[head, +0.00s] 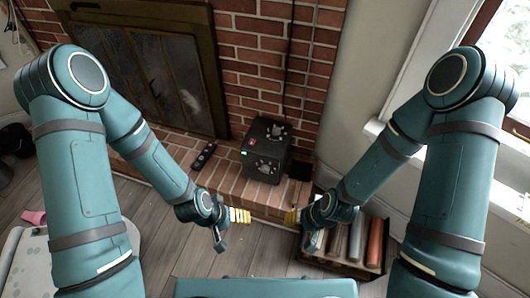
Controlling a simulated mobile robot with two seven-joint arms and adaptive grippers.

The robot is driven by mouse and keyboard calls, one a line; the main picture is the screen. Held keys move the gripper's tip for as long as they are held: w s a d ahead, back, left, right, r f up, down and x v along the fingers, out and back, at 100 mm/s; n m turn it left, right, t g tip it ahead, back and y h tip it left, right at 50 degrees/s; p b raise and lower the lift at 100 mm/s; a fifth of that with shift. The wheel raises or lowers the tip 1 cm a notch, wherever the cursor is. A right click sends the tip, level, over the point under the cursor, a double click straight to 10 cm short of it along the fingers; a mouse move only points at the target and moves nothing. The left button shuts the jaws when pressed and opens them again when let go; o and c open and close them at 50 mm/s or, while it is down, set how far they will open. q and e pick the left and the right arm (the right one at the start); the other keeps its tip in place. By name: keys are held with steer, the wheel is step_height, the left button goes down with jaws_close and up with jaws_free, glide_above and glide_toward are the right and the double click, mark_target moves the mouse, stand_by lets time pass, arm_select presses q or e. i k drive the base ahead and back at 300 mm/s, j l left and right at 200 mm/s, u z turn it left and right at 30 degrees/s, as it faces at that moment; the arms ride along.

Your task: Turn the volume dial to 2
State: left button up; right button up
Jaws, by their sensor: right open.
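A black box-shaped device (256,137) stands on the brick hearth in the head view. It has a light-coloured round control on its top (277,132) and another on its front (268,167), with small red and green marks at its left. Which control is the volume dial, and any numbers, are too small to tell. My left gripper (232,222) is below and left of the device, apart from it. Its finger opening is unclear. My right gripper (299,224) is open and empty, below and right of the device, touching nothing that I can see.
A black remote (204,155) lies on the hearth (222,170) left of the device. A fireplace screen (150,65) stands behind. A dark crate with several rolled or log-like items (375,243) is at lower right. Wooden floor (200,262) shows in front.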

mark_target(276, 131)
steer(key=z, duration=0.4)
steer(key=i+j+z, duration=0.1)
steer(key=z, duration=0.25)
steer(key=i+z, duration=0.1)
steer(key=z, duration=0.3)
steer(key=j+z, duration=0.15)
steer(key=z, duration=0.25)
steer(key=i+j, duration=0.1)
steer(key=j, duration=0.1)
